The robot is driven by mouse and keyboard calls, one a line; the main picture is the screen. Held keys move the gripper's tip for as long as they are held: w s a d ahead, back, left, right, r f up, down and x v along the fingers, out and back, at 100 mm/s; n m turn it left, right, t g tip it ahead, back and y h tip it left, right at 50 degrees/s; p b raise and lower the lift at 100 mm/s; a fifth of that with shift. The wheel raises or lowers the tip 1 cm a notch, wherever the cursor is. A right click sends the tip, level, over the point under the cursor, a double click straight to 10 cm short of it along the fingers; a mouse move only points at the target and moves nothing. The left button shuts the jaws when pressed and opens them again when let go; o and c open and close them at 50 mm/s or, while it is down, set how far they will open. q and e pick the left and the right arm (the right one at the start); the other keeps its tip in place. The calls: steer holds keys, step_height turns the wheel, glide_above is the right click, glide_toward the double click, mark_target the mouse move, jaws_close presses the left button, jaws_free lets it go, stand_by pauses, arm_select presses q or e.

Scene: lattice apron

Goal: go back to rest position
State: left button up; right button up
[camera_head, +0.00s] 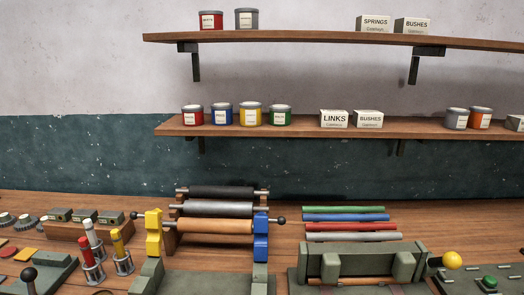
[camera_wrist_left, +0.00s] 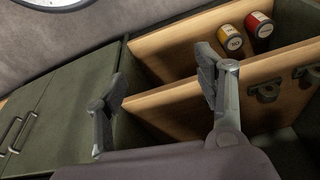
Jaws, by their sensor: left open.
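My left gripper (camera_wrist_left: 160,98) shows in the left wrist view with its two grey fingers spread apart and nothing between them. It hangs in front of a green cabinet (camera_wrist_left: 85,95) and light wooden panels (camera_wrist_left: 165,98). Neither of my grippers shows in the head view. My right gripper is out of view.
In the head view, a wooden bench carries a roller rack (camera_head: 217,226), coloured rods (camera_head: 345,217) and a green machine with a yellow knob (camera_head: 452,259). Two wall shelves (camera_head: 330,38) (camera_head: 300,130) hold tins and boxes. Red and yellow cylinders (camera_wrist_left: 258,28) stand behind a panel in the wrist view.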

arm_select(q)
steer(key=s+a+f+b, duration=0.1)
steer(key=s+f+b, duration=0.1)
steer(key=s+f, duration=0.4)
steer(key=s+a+f+g+b, duration=0.1)
steer(key=s+f, duration=0.6)
steer(key=f, duration=0.8)
steer(key=s+a+f+b, duration=0.1)
steer(key=s+f+b, duration=0.2)
steer(key=s+f, duration=0.3)
step_height(320, 180, down, 6)
steer(key=shift+s+a+r+g, duration=0.15)
steer(key=shift+s+a+g, duration=0.05)
steer(key=shift+g, duration=0.2)
